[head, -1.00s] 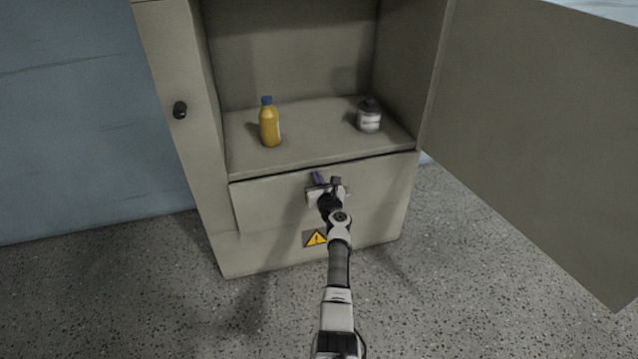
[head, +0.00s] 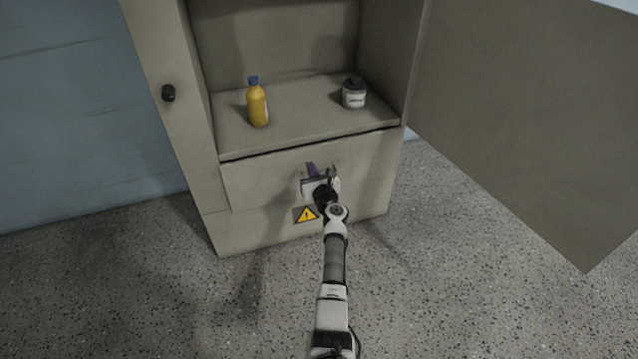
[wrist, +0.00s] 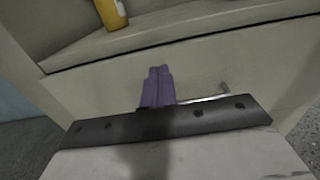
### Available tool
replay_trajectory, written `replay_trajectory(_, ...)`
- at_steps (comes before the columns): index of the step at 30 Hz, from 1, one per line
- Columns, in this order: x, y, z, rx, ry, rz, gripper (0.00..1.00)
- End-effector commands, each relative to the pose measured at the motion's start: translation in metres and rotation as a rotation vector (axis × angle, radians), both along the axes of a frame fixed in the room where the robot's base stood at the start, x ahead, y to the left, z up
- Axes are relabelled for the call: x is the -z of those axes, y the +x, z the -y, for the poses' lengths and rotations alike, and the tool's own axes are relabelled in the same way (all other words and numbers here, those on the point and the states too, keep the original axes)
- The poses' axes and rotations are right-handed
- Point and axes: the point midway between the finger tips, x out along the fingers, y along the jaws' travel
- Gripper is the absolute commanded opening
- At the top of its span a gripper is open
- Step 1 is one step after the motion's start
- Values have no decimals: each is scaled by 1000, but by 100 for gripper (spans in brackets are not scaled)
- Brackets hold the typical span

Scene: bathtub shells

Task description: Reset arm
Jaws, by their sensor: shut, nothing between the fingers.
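My arm reaches forward from the bottom of the head view toward the cabinet. My gripper (head: 312,169) is in front of the cabinet's lower drawer front (head: 262,180). Its purple fingers show together in the wrist view (wrist: 157,86), shut and with nothing between them. The drawer front fills the middle of the wrist view (wrist: 105,88). I cannot tell whether the fingertips touch it.
An orange bottle (head: 258,106) and a dark jar with a white label (head: 354,94) stand on the cabinet shelf (head: 300,122). The open cabinet door (head: 530,110) spreads to the right. Speckled floor (head: 450,300) is clear around my arm.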

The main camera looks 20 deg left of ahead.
Motion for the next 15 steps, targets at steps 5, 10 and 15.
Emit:
replay_trajectory(5,-1,-29,19,0,-1,-2,0)
replay_trajectory(10,1,-49,33,0,-1,-2,0)
replay_trajectory(15,1,-58,39,-1,-1,-2,0)
